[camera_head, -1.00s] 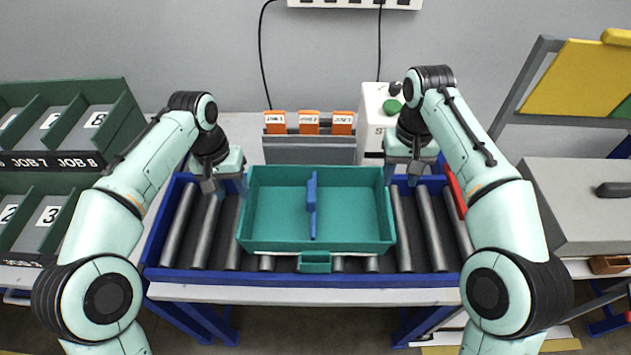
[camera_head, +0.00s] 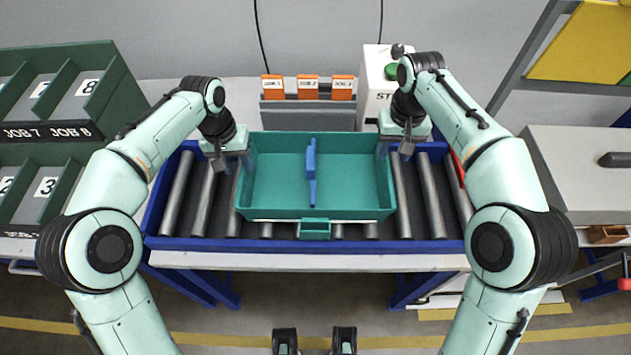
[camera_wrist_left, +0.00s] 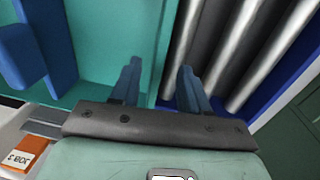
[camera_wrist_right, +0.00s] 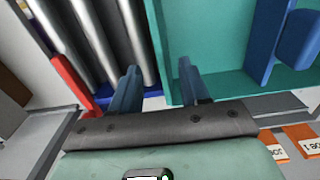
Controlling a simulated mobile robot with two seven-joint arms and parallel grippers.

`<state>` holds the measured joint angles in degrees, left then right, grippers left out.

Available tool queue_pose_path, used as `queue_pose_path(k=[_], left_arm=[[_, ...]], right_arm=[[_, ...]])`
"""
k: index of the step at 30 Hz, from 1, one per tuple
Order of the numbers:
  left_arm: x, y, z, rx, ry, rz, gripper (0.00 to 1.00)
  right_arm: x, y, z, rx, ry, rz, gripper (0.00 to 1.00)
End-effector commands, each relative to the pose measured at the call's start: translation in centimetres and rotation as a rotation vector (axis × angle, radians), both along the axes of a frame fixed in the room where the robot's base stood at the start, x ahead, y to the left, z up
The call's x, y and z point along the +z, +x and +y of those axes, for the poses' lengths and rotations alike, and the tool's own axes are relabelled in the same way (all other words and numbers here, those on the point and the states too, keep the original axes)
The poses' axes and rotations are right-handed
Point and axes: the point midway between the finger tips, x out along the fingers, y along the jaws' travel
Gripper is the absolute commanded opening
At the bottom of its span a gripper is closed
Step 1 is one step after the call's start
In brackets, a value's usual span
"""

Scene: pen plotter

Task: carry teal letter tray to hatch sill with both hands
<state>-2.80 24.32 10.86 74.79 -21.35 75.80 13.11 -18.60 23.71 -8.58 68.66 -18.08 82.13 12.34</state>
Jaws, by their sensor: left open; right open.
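The teal letter tray (camera_head: 275,190) sits on the roller conveyor, with a blue handled divider (camera_head: 311,172) across its middle and a tab at its front. My left gripper (camera_head: 234,165) is open at the tray's left wall; in the left wrist view its fingers (camera_wrist_left: 158,85) stand either side of the tray's edge (camera_wrist_left: 157,60). My right gripper (camera_head: 395,155) is open at the tray's right wall; in the right wrist view its fingers (camera_wrist_right: 158,85) are on either side of that wall (camera_wrist_right: 158,45). Whether the fingers touch the walls cannot be told. The hatch sill is not clearly identifiable.
The blue-framed conveyor (camera_head: 300,245) has bare rollers (camera_head: 432,200) on both sides of the tray. Orange job cards (camera_head: 307,88) stand behind it, beside a white box with a green button (camera_head: 392,71). Green job pigeonholes (camera_head: 60,150) are left; a grey cabinet (camera_head: 590,180) is right.

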Motion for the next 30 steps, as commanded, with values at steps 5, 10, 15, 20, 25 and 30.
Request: queue_pose_path(k=[5, 10, 15, 20, 25, 30], left_arm=[[-3.6, -0.1, -0.3, -0.001, 0.000, 0.005, 0.45], [-6.0, 0.0, -0.6, -0.001, 0.000, 0.002, 0.45], [-7.1, 0.0, -0.7, 0.000, -0.001, 0.000, 0.45], [-7.4, 0.0, -0.7, 0.000, -0.001, -0.001, 0.45], [-7.4, 0.0, -0.7, 0.000, -0.001, -0.001, 0.45], [-7.4, 0.0, -0.7, 0.000, -0.001, -0.001, 0.00]], right_arm=[[-3.6, -0.1, 0.0, -0.001, -0.001, 0.004, 0.46], [-6.0, 0.0, 0.0, -0.001, 0.000, 0.003, 0.46], [-7.2, 0.0, 0.0, -0.001, 0.000, 0.000, 0.46], [-7.4, 0.0, 0.0, -0.001, 0.000, 0.000, 0.46], [-7.4, 0.0, 0.0, -0.001, 0.000, 0.000, 0.46], [-7.4, 0.0, 0.0, -0.001, 0.000, 0.000, 0.00]])
